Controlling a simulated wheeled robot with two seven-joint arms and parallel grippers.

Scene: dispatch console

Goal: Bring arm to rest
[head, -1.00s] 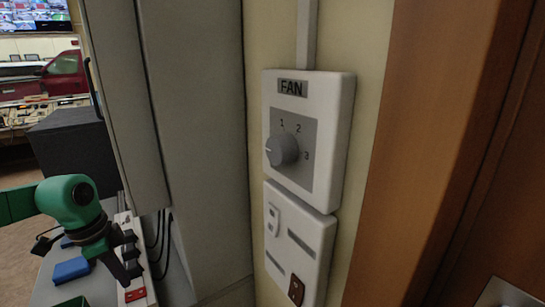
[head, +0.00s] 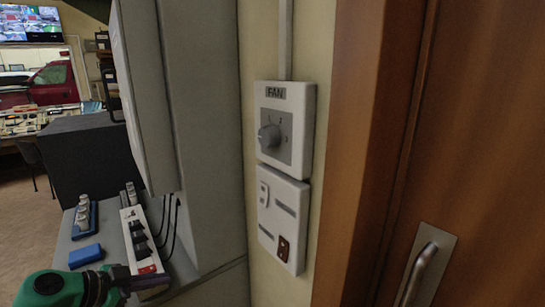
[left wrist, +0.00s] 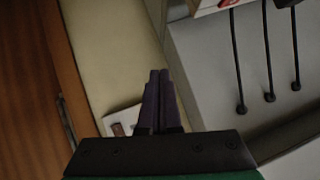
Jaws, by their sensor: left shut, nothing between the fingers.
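My left arm, green with a dark gripper (head: 150,282), comes in at the bottom left of the head view. The gripper is shut and holds nothing. Its tips are by the near end of the white power strip (head: 141,240). In the left wrist view the two dark fingers (left wrist: 159,90) lie together, pointing towards the pale wall. My right gripper is not in view.
A fan switch (head: 285,128) and a white socket plate (head: 283,220) are on the wall. A wooden door with a metal handle (head: 422,272) is at right. A blue block (head: 86,256) and blue rack (head: 84,220) lie on the grey desktop.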

